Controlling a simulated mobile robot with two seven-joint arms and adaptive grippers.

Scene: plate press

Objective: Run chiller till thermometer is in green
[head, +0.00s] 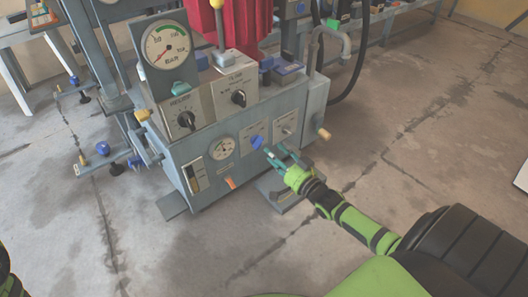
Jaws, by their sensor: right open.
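The grey press cabinet (240,190) stands ahead with several controls on its front. A small round white dial (223,148) sits on the front face; its markings are too small to read. A narrow upright indicator (195,175) is left of it. I cannot tell which is the thermometer, and no green zone is readable on either. A blue knob (257,142) is on a plate right of the dial, and a plate with a small switch (285,128) is further right. My right gripper (277,153) is open and empty, its fingertips close to the blue knob.
A large BAR gauge (167,48) with a green arc stands on top. Selector boxes with black knobs (186,119) (239,98) sit below it. A yellow-tipped lever (217,10) rises behind. A pedal plate (280,190) is on the floor. Concrete floor is clear at right.

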